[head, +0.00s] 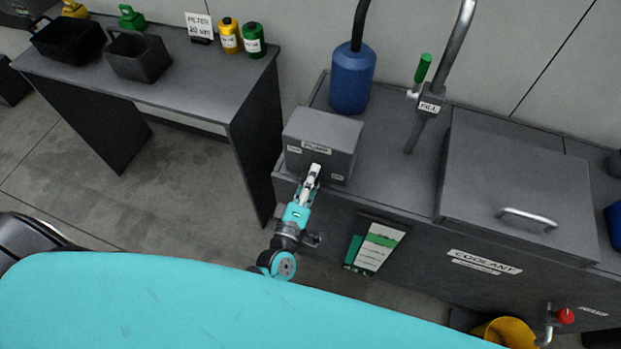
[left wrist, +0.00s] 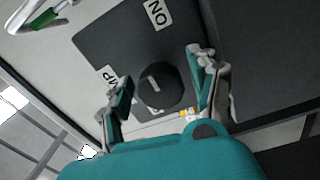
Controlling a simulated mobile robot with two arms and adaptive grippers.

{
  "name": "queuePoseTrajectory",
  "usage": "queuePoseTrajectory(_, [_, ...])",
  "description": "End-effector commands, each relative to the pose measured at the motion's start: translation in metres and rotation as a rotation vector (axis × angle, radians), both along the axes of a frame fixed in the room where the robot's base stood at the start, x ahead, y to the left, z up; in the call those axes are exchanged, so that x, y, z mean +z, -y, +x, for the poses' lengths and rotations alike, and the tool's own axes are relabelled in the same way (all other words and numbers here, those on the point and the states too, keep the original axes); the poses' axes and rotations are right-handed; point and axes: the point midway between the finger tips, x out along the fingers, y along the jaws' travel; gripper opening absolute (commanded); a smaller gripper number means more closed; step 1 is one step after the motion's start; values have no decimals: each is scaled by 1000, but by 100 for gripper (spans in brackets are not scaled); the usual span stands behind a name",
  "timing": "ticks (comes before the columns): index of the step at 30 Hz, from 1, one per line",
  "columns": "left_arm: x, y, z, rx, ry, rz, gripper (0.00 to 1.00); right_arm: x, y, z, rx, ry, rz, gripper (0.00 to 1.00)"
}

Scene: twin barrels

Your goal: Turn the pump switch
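The pump switch is a dark faceted knob (left wrist: 160,88) with a short pale mark on its face, on the grey pump box. In the left wrist view an ON label (left wrist: 158,14) and part of a PUMP label (left wrist: 108,76) show near it. In the head view the pump box (head: 325,132) stands at the left end of the coolant unit, and its knob is hidden behind my gripper. My left gripper (head: 313,172) is at the box's front face. In the left wrist view its open fingers (left wrist: 161,90) stand either side of the knob, with gaps visible. My right gripper is not in view.
A blue cylinder (head: 352,80) stands behind the pump box. A pipe with a green-handled valve (head: 423,68) and a lidded box (head: 520,190) are to the right. A tag (head: 377,247) hangs on the front panel. A side table (head: 190,90) with bins and bottles stands left.

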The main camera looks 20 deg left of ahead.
Motion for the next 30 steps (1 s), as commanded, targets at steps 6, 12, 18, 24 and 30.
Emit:
queuePoseTrajectory(6, [0,0,0,0,0,-1,65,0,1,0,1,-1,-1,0])
queuePoseTrajectory(12, [-1,-1,-13,0,-3,0,65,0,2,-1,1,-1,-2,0])
queuePoseTrajectory(18, [-3,-2,-53,-1,-5,-1,65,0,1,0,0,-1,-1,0])
queuePoseTrajectory(24, [-3,-3,-93,-1,-3,0,65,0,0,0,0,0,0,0])
queuePoseTrajectory(30, [-4,-4,-116,-1,-2,-1,65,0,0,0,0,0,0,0])
